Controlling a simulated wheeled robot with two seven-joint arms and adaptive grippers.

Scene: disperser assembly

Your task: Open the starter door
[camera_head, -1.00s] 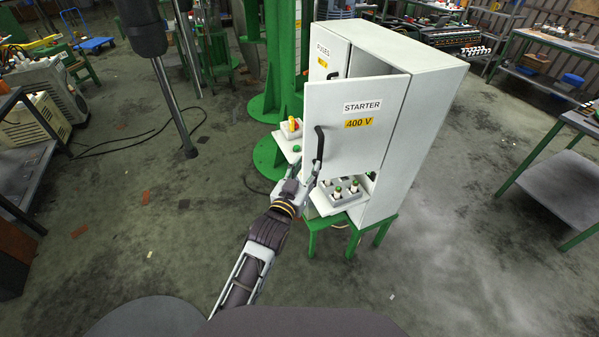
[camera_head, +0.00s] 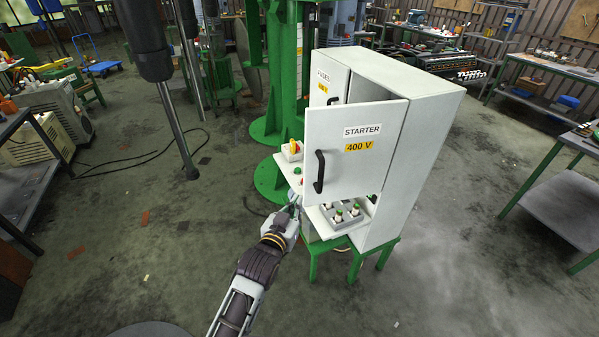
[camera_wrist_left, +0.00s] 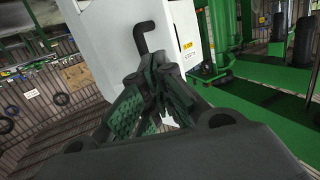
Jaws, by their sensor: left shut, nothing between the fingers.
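The starter door (camera_head: 365,135) is a pale grey panel with a STARTER label and a yellow 400 V label. It stands ajar, its left edge out from the cabinet (camera_head: 430,135). Its black bar handle (camera_head: 320,172) is near the left edge; it also shows in the left wrist view (camera_wrist_left: 146,38). My left gripper (camera_head: 295,200) is below and left of the handle, apart from it. In the left wrist view its dark fingers (camera_wrist_left: 158,72) are together and empty, just below the handle. My right gripper is out of view.
A fuses door (camera_head: 326,88) is behind the starter door on the left. A tray with green-topped parts (camera_head: 340,215) shows below the door. A small box with a red and yellow switch (camera_head: 292,150) and a green column (camera_head: 280,90) stand left. Floor in front is clear.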

